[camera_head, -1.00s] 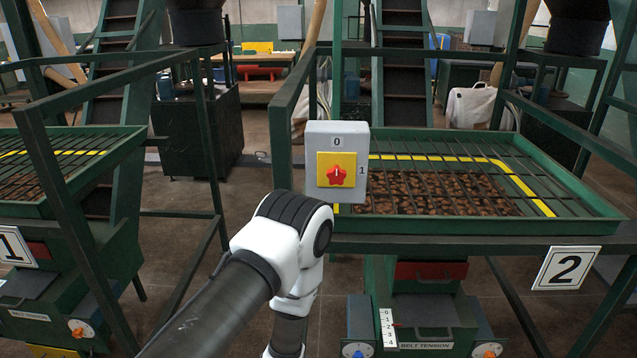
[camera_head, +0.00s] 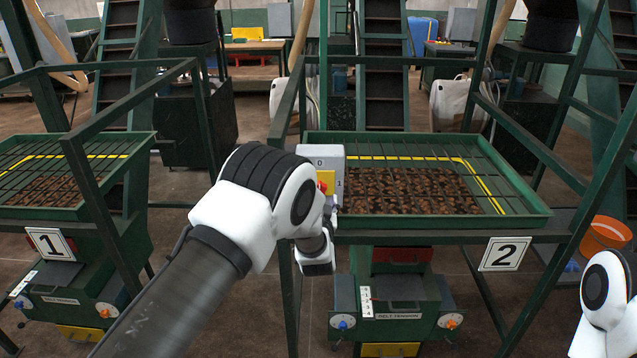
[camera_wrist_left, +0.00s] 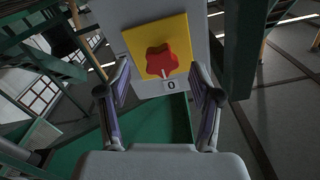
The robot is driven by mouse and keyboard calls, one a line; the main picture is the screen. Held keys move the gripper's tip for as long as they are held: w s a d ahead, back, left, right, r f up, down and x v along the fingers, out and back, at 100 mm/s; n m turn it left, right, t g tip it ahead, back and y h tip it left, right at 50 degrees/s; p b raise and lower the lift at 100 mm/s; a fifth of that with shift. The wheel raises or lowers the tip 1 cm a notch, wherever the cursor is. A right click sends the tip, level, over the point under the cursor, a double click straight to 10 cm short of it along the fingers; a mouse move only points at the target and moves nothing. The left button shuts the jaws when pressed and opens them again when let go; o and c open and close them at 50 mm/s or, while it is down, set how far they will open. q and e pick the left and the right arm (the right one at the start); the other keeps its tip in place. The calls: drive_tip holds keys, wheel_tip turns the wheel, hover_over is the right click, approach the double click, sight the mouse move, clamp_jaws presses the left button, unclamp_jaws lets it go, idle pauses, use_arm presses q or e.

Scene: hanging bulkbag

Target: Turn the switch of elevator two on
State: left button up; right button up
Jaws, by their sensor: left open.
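The switch box of elevator two (camera_head: 328,153) is grey with a yellow plate and labels 0 and 1. My left arm hides part of it in the head view. Its red star-shaped knob (camera_wrist_left: 161,61) shows in the left wrist view on the yellow plate (camera_wrist_left: 178,30). The knob's white mark points to the 0 label (camera_wrist_left: 171,86). My left gripper (camera_wrist_left: 160,78) is open, with one finger on each side of the knob and gaps between.
A sign with a 2 (camera_head: 505,253) hangs on the green frame below the grated tray (camera_head: 530,217). A similar unit with a sign 1 (camera_head: 51,244) stands at the left. Green posts and rails surround the box. An orange bucket (camera_head: 606,235) stands at the right.

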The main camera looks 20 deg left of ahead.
use_arm(q)
drive_tip(key=p+x, duration=0.1)
drive_tip(key=x, duration=0.3)
drive_tip(key=shift+w+r, duration=0.1)
drive_tip(key=shift+w, duration=0.1)
drive_tip(key=shift+s+r, duration=0.15)
drive_tip(key=c, duration=1.2)
drive_tip(key=shift+o, duration=0.2)
use_arm(e)
drive_tip(key=shift+s+r, duration=0.25)
drive_tip(key=shift+r, duration=0.75)
drive_tip(key=shift+f, duration=0.1)
